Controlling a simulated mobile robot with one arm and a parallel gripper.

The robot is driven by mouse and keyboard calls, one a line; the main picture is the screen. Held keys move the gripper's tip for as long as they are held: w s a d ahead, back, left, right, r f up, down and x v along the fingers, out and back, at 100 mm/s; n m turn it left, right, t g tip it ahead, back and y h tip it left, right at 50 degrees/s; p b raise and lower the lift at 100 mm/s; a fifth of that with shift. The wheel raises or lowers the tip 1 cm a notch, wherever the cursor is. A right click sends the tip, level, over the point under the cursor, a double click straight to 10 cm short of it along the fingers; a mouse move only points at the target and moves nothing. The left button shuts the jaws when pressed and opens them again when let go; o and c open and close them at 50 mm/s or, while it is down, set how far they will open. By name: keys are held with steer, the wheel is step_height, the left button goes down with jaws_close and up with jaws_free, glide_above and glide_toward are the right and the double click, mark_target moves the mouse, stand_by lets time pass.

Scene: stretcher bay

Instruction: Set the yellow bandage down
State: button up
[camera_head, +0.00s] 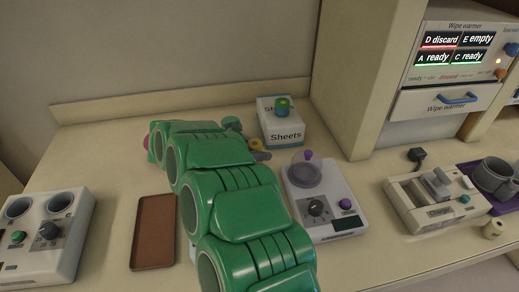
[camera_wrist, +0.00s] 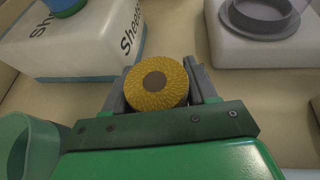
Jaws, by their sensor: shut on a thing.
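The yellow bandage (camera_wrist: 157,82) is a round roll with a brown core, seen end-on between the two fingers of my gripper (camera_wrist: 160,92) in the wrist view. My gripper is shut on it. In the head view the bandage (camera_head: 256,144) shows as a small yellow piece beyond my green arm, just in front of the Sheets box. My gripper (camera_head: 261,153) is mostly hidden behind the arm there. I cannot tell whether the bandage touches the counter.
The white Sheets box (camera_head: 284,130) carries a green-and-blue round item (camera_head: 283,106). A white device with a clear dome and knobs (camera_head: 325,205) stands to the right. A brown tray (camera_head: 154,232) lies left of my arm. Bare counter (camera_head: 105,160) lies at the back left.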

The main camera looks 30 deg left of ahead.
steer(key=shift+f, duration=0.1)
steer(key=o, duration=1.1)
steer(key=shift+c, duration=0.2)
steer(key=v, duration=0.3)
step_height(320, 180, up, 6)
steer(key=shift+r, duration=0.65)
